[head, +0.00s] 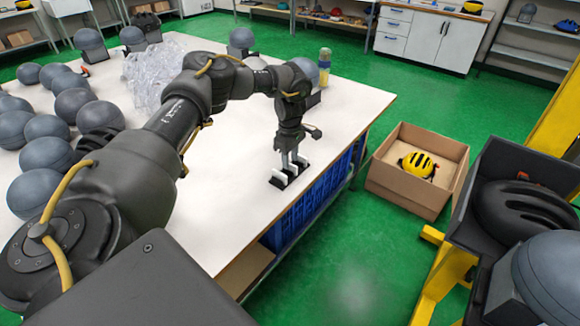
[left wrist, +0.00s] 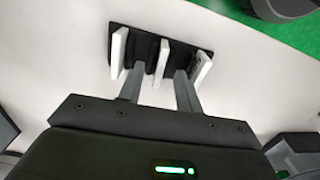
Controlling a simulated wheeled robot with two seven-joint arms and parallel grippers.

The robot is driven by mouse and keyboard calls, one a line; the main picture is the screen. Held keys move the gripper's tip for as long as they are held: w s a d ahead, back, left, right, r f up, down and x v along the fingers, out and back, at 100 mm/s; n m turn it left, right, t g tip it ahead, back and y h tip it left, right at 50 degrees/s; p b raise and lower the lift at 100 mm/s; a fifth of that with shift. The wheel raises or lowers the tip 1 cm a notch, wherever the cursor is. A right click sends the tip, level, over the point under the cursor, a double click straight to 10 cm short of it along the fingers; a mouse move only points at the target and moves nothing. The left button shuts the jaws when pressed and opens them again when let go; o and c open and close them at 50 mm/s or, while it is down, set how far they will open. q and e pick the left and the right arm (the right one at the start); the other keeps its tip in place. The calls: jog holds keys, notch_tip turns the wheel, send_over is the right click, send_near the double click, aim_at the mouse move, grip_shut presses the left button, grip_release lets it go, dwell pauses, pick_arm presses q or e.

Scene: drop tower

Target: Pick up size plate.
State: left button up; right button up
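A small black rack (head: 283,182) stands on the white table near its right edge and holds three white size plates on edge. In the left wrist view the rack (left wrist: 147,46) shows the left plate (left wrist: 119,52), the middle plate (left wrist: 162,60) and the right plate (left wrist: 203,68). My left gripper (head: 291,160) points down at the rack. In the left wrist view its fingers (left wrist: 161,75) are apart, one on each side of the middle plate, with gaps between. It is open. Any markings on the plates are unreadable. My right gripper is not in view.
Several grey headforms (head: 73,104) crowd the table's left side near a clear, glassy pile (head: 152,75). A bottle (head: 324,66) stands at the far edge. A cardboard box (head: 386,181) with a yellow helmet (head: 417,164) sits on the green floor. A black helmet (head: 525,208) lies at right.

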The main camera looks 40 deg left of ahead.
pick_arm(q)
jog(key=shift+f, duration=0.75)
jog(key=shift+c, duration=0.4)
grip_shut()
jog(key=shift+r, duration=0.15)
